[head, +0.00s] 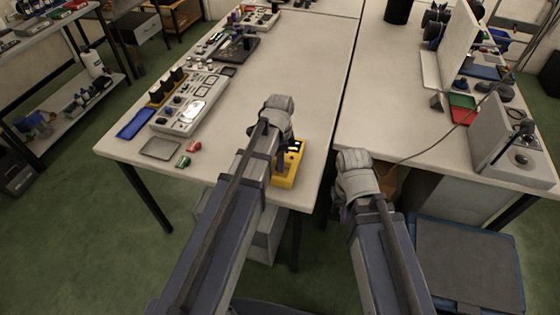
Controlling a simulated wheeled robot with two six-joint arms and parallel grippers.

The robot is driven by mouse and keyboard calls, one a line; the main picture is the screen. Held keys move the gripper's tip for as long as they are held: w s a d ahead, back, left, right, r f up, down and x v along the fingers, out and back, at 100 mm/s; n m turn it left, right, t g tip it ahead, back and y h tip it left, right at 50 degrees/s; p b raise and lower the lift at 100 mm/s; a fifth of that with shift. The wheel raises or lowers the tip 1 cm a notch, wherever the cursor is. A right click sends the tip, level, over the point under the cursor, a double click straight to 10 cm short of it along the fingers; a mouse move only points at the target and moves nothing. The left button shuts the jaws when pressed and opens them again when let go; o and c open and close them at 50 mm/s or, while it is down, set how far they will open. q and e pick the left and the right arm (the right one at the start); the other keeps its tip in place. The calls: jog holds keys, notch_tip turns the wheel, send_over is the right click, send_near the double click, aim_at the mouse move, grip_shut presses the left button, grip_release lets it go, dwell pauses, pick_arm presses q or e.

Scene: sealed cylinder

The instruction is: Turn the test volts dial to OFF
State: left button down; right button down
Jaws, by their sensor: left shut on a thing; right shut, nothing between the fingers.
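A yellow instrument (287,177) with dark and white parts on its face lies near the front right edge of the left table. My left gripper (281,147) is over its left side and is shut on a part there, which looks to be the test volts dial. The hand and arm hide the dial and its markings, so I cannot tell where it points. My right gripper (341,210) is shut and empty, low by the gap between the tables. Its fingertips are mostly hidden behind its wrist.
A grey control panel (196,104), a blue tray (137,123), a grey tray (161,149) and small red and green pieces lie on the left table (310,60). The right table (400,110) holds a grey device (510,150) and coloured trays. The left table's middle is clear.

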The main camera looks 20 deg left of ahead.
pick_arm(q)
jog(key=n, duration=0.6)
jog(key=shift+n, duration=0.3)
jog(key=n, duration=1.1)
jog(key=shift+n, duration=0.4)
jog(key=n, duration=0.5)
jog(key=shift+n, duration=0.4)
jog(key=c, duration=0.6)
grip_release()
jog(key=shift+r, duration=0.1)
